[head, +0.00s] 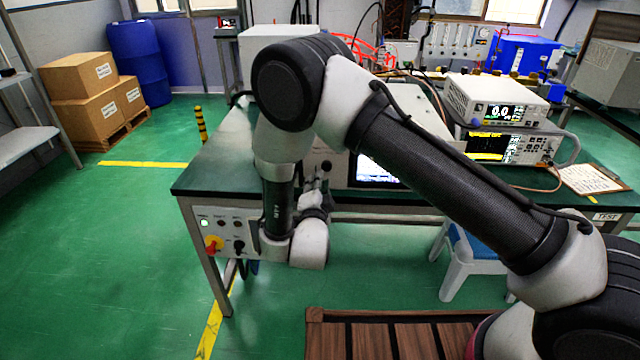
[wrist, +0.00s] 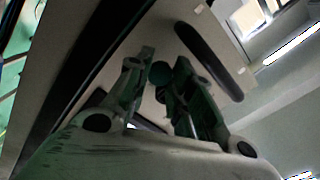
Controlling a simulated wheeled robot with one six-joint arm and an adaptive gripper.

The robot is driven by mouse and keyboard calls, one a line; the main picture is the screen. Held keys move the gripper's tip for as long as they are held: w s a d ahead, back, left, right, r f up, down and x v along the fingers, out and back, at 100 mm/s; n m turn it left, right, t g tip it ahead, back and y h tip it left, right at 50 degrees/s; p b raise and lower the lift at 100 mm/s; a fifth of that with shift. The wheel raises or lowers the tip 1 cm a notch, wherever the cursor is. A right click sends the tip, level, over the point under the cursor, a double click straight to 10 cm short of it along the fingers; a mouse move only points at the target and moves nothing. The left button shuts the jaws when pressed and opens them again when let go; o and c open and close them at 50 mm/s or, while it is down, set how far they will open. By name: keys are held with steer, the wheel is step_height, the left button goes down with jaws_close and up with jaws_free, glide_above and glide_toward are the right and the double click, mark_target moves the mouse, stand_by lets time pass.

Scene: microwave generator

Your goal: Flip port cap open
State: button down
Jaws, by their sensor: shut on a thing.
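The microwave generator is a pale box on the bench, with a lit screen (head: 376,172) on its front, and my arm hides much of it. In the wrist view its front panel (wrist: 128,38) fills the upper left. A small dark round port cap (wrist: 160,73) sits on that panel, between my fingertips. My gripper (wrist: 162,68) is shut on the cap, one finger on each side of it. In the head view my gripper (head: 322,180) is small and partly hidden by my arm, in front of the panel left of the screen. The cap's hinge and port cannot be made out.
A black handle (wrist: 209,61) stands out from the panel right of my fingers. A green-topped bench (head: 218,165) carries the generator, with a control panel and red-yellow knob (head: 213,244) below. Stacked instruments (head: 497,105) stand to the right. A stool (head: 466,262) is under the bench.

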steer(key=shift+a+m, duration=0.15)
steer(key=shift+m, duration=0.45)
steer(key=shift+f, duration=0.1)
steer(key=c, duration=1.2)
jaws_free()
steer(key=shift+c, duration=0.2)
